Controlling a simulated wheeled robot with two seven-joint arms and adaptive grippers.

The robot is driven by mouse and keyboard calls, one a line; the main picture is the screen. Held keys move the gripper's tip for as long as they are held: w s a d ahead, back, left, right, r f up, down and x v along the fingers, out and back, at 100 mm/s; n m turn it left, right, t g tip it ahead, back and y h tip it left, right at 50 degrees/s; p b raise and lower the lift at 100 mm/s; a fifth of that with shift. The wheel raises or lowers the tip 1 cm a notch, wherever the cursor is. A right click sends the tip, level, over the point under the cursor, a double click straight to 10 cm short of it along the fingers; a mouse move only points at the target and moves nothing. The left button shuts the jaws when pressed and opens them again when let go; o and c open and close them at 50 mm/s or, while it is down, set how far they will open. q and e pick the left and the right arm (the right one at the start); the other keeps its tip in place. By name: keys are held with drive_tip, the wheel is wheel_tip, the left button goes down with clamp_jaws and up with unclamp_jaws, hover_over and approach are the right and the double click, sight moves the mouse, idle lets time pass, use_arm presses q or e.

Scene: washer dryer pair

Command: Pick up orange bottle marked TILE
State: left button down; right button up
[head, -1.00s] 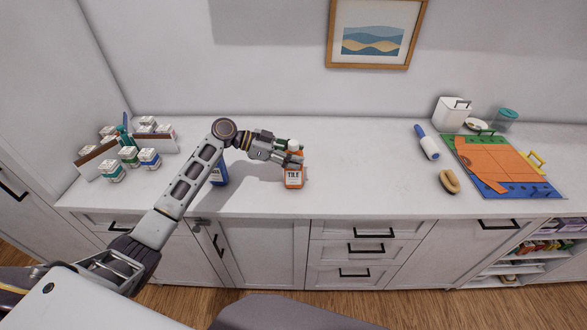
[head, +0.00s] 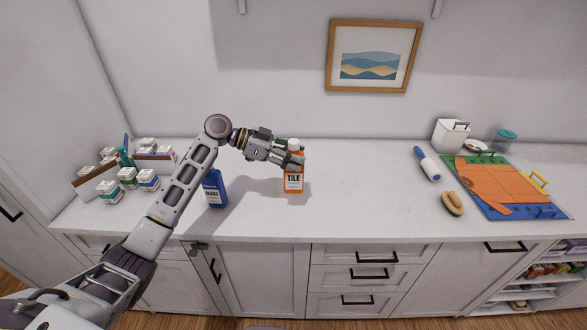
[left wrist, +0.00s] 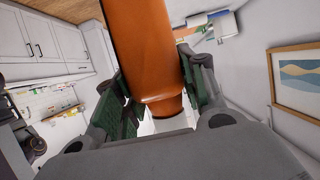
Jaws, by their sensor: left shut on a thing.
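The orange bottle (head: 294,182) has a white cap and a white label reading TILE. It is upright in the head view and appears lifted above the counter. My left gripper (head: 292,160) is shut on its upper part from the left, just below the cap. In the left wrist view the orange bottle (left wrist: 145,50) stands between the green pads of my left gripper (left wrist: 163,98), its white cap partly hidden by the gripper body. My right gripper is not in view.
A blue bottle (head: 214,190) stands on the white counter (head: 360,205), partly behind my left arm. Several small jars (head: 128,177) stand at the left. A white canister (head: 450,135), a blue roller (head: 427,164), a brush (head: 453,203) and an orange board (head: 503,182) lie at the right. The counter's middle is clear.

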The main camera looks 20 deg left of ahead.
use_arm(q)
drive_tip(key=shift+r, duration=1)
